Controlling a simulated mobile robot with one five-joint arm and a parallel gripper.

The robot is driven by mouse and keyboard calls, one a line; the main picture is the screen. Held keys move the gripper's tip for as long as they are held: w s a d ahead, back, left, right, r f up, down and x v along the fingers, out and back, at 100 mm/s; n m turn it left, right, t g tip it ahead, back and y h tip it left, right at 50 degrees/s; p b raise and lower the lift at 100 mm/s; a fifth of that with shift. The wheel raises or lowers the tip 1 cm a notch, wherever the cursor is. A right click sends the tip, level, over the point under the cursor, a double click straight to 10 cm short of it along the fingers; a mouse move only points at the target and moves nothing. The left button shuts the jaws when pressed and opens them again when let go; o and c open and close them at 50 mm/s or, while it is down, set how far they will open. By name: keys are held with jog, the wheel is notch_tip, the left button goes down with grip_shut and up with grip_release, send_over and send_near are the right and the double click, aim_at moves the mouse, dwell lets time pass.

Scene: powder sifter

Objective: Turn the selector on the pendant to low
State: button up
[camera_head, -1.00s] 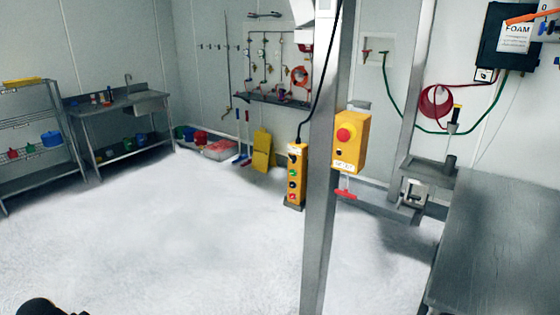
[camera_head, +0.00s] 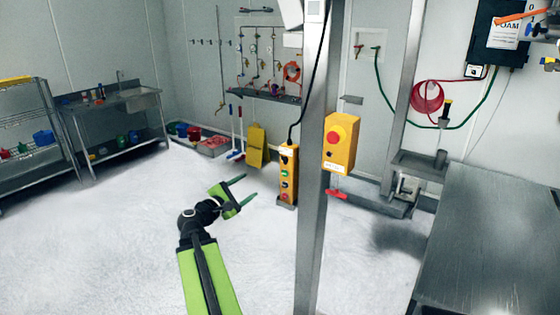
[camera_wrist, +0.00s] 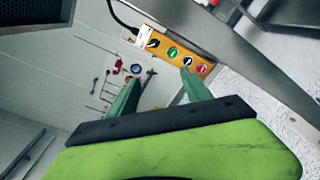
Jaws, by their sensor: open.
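The yellow pendant (camera_head: 288,176) hangs on a black cable against the left side of the steel post. It carries a column of buttons, with a black selector (camera_head: 285,160) near its top. In the wrist view the pendant (camera_wrist: 182,53) lies slanted beyond my fingers, with the black selector (camera_wrist: 153,43) beside a white label, then green, black and red buttons. The selector's setting is too small to read. My gripper (camera_head: 249,189) is open and empty, left of the pendant and apart from it. It also shows in the wrist view (camera_wrist: 160,90).
The steel post (camera_head: 314,200) stands just right of the pendant. A yellow box with a red emergency stop (camera_head: 340,141) is on its right side. A steel table (camera_head: 490,240) fills the right.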

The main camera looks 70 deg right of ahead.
aim_at(284, 160)
jog(key=s+r+x, duration=0.1)
jog(key=r+x, duration=0.1)
jog(key=x, duration=1.6)
jog(key=shift+s+d+r+n+h, duration=0.15)
jog(key=shift+d+r+n+h, duration=0.1)
jog(key=shift+d+n+h, duration=0.05)
